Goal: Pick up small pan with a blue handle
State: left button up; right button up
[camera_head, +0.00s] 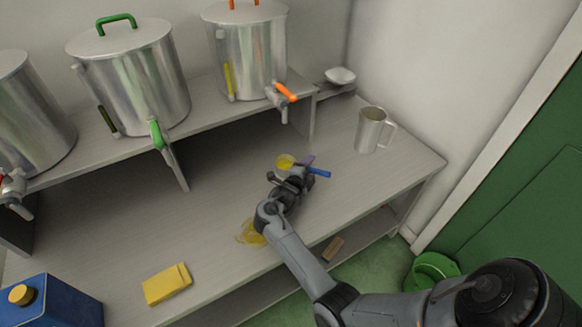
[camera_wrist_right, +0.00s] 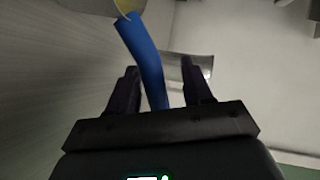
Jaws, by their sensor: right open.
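The small pan (camera_head: 286,161) has a yellow inside and sits on the grey worktop in the middle of the head view. Its blue handle (camera_head: 320,173) sticks out to the right past my right gripper (camera_head: 306,169). In the right wrist view the blue handle (camera_wrist_right: 147,55) runs down between the two dark fingers of my right gripper (camera_wrist_right: 160,72), which are open on either side of it. Part of the pan (camera_wrist_right: 100,5) shows at the top edge there. My gripper hides part of the pan and handle in the head view. My left gripper is not in view.
A metal jug (camera_head: 370,131) stands to the right on the worktop (camera_head: 215,205). A yellow spill-like patch (camera_head: 250,233) lies near the front edge, and a yellow sponge-like block (camera_head: 166,284) further left. Steel tanks (camera_head: 130,80) stand on the raised shelf behind.

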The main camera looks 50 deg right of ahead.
jog(key=shift+a+f, duration=0.1)
jog(key=shift+a, duration=0.25)
jog(key=shift+s+a+f, duration=0.1)
jog(key=shift+a, duration=0.15)
jog(key=shift+c, duration=2.3)
jog(key=shift+d, duration=0.3)
grip_shut()
jog(key=shift+a, duration=0.15)
jog(key=shift+r, duration=0.3)
